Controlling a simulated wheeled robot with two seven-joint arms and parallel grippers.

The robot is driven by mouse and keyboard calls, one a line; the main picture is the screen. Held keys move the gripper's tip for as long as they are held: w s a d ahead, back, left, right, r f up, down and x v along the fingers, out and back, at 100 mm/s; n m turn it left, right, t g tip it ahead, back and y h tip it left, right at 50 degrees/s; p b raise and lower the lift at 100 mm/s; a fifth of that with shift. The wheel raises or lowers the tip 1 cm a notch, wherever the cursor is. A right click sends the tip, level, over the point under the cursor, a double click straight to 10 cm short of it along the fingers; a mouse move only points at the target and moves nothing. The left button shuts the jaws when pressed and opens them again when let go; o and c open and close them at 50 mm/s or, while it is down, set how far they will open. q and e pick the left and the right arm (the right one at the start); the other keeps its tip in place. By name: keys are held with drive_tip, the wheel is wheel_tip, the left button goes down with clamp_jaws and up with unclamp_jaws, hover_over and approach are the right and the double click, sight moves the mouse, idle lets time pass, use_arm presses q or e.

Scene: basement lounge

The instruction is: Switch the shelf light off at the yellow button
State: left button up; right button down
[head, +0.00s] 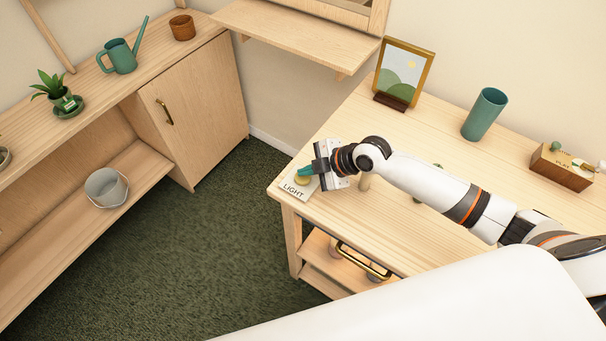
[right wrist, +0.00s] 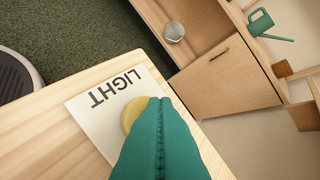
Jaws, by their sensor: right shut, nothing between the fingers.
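A white plate marked LIGHT (head: 294,190) lies on the near left corner of the wooden table (head: 440,240). Its round yellow button (head: 302,180) is partly hidden by my right gripper (head: 304,172). In the right wrist view the yellow button (right wrist: 131,114) shows beside and partly behind the teal fingertips (right wrist: 160,103). My right gripper is shut with nothing between its fingers. Its tips are over or at the button's edge; I cannot tell whether they touch it. My left gripper is out of view. I cannot tell whether the shelf light is lit.
A picture frame (head: 404,73), a teal vase (head: 485,114) and a wooden box (head: 561,167) stand on the table behind my right arm. A wall shelf (head: 297,35) hangs above the table's far left. A cabinet (head: 203,107) with a watering can (head: 122,57) stands left, across open carpet.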

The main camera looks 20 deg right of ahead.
sight(308, 178)
drive_tip(key=shift+f, duration=0.15)
idle(0.4)
drive_tip(key=shift+f+b, duration=0.35)
drive_tip(key=shift+b, duration=0.05)
drive_tip(key=shift+r, duration=0.1)
drive_tip(key=shift+r+p, duration=0.4)
wheel_tip(308, 178, up, 6)
drive_tip(key=p, duration=0.5)
idle(0.6)
